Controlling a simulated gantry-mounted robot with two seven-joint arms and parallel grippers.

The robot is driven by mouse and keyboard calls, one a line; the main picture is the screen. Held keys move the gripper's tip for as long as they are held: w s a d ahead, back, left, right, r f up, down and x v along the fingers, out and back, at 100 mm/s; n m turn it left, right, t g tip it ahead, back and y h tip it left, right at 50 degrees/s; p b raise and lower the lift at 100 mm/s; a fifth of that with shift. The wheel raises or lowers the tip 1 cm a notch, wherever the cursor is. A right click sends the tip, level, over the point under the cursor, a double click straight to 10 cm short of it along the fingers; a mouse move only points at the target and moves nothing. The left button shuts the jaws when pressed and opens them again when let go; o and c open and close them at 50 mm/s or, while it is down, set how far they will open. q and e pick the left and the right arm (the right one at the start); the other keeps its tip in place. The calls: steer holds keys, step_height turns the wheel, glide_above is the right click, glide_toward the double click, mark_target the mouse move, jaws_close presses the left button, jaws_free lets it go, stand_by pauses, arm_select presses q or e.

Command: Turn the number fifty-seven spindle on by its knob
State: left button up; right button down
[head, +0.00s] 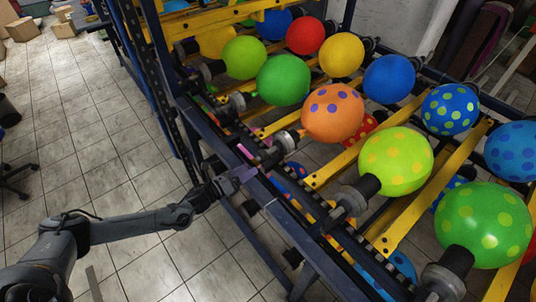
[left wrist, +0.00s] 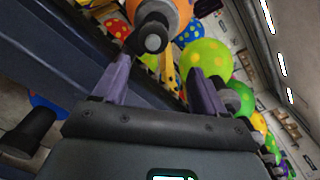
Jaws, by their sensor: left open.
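My left gripper (head: 245,161) reaches from the left to the rack's near rail. Its two purple fingers are apart, with nothing seen between them. Just beyond it is a grey spindle (head: 286,141) bearing an orange balloon with purple dots (head: 333,112). In the left wrist view, the spindle's round dark knob (left wrist: 152,38) faces the open gripper (left wrist: 160,82), beyond and between the fingertips, apparently not touched. No spindle number is readable, so I cannot tell which is fifty-seven. My right gripper is out of view.
Nearby spindles carry a yellow-dotted green balloon (head: 395,161) and a larger green one (head: 483,225). The dark blue rack rail (head: 270,190) runs diagonally beside my gripper. Yellow bars (head: 345,165) separate the spindles. The tiled floor (head: 110,120) at left is mostly clear.

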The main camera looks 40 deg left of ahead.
mark_target(261, 157)
arm_select(q)
steer(key=shift+w+a+m, duration=0.25)
steer(key=shift+w+a, duration=0.15)
steer(key=shift+w, duration=0.2)
steer(key=shift+w+a+m, duration=0.25)
steer(key=shift+w+a, duration=0.15)
steer(key=shift+w, duration=0.15)
steer(key=x, duration=0.3)
steer(key=b+x, duration=0.1)
steer(key=x, duration=0.5)
steer(key=shift+w+d, duration=0.1)
steer(key=shift+d, duration=0.2)
steer(key=c, duration=1)
steer(key=shift+b, duration=0.3)
steer(key=shift+c, duration=0.2)
